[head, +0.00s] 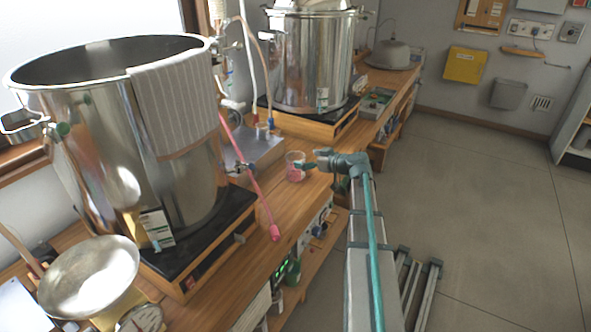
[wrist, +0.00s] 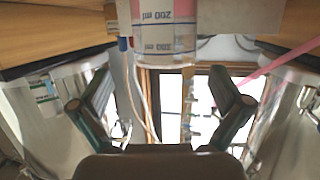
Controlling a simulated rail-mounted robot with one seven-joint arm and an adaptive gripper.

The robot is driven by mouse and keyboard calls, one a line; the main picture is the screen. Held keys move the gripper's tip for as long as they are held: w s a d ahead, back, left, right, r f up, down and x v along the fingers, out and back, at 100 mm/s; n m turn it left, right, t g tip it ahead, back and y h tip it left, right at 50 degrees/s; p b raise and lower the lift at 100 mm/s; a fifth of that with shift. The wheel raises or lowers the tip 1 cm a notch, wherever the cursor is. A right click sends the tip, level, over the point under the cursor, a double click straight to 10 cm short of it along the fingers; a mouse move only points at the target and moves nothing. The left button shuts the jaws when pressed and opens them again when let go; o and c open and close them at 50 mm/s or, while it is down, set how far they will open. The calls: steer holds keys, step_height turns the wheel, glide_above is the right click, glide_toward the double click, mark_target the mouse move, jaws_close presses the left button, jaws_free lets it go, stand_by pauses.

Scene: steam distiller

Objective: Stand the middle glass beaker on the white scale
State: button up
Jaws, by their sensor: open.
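A clear glass beaker (head: 295,173) with pinkish-red contents stands on the wooden bench, near its front edge. In the wrist view the beaker (wrist: 154,40) appears upside down at the top, with a "200 ml" label. My gripper (head: 308,164) is open at the beaker's right side in the head view. In the wrist view my gripper's fingers (wrist: 160,82) are spread wide, with the beaker just ahead between their lines; no contact shows. I cannot clearly identify a white scale.
A large steel pot (head: 130,180) with a striped cloth stands left, and a second steel pot (head: 305,65) behind. A pink tube (head: 255,190) hangs left of the beaker. A dial scale with a metal bowl (head: 90,272) is at bottom left. Floor at right is mostly clear.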

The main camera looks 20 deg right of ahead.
mark_target(289, 155)
steer(key=shift+a+p+x, duration=0.15)
steer(key=shift+p+x, duration=0.25)
steer(key=shift+x, duration=0.95)
steer(key=shift+a+p+x, duration=0.15)
steer(key=shift+p+x, duration=0.2)
steer(key=shift+x, duration=0.95)
steer(key=shift+s+r, duration=0.1)
steer(key=shift+c, duration=0.2)
steer(key=c, duration=1.8)
steer(key=shift+r, duration=0.2)
